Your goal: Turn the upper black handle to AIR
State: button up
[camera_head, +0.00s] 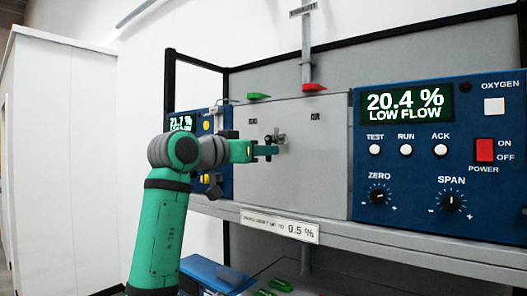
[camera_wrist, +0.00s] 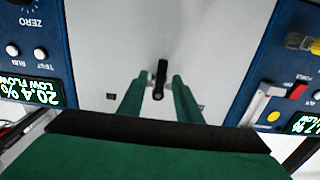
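The black handle (camera_wrist: 161,72) is on the light grey panel (camera_wrist: 230,45) between the two blue units. In the wrist view, which is upside down, it lies lengthwise up and down the picture. My gripper (camera_wrist: 159,84) is open, with one green finger on each side of the handle and a gap on both sides. In the head view, my gripper (camera_head: 265,151) is close to the panel, beside the handle (camera_head: 277,139), and partly hides it. I cannot tell how deep the handle sits between the fingers. The small panel labels are too small to read.
The right blue unit (camera_head: 440,150) shows 20.4 % LOW FLOW and has knobs and a red power switch. The left blue unit (camera_head: 222,180) is partly behind my arm. Green (camera_head: 258,96) and red (camera_head: 314,87) handles are above the panel. A shelf (camera_head: 400,248) runs below.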

jog(key=shift+w+d, duration=0.25)
jog(key=shift+w, duration=0.3)
grip_shut()
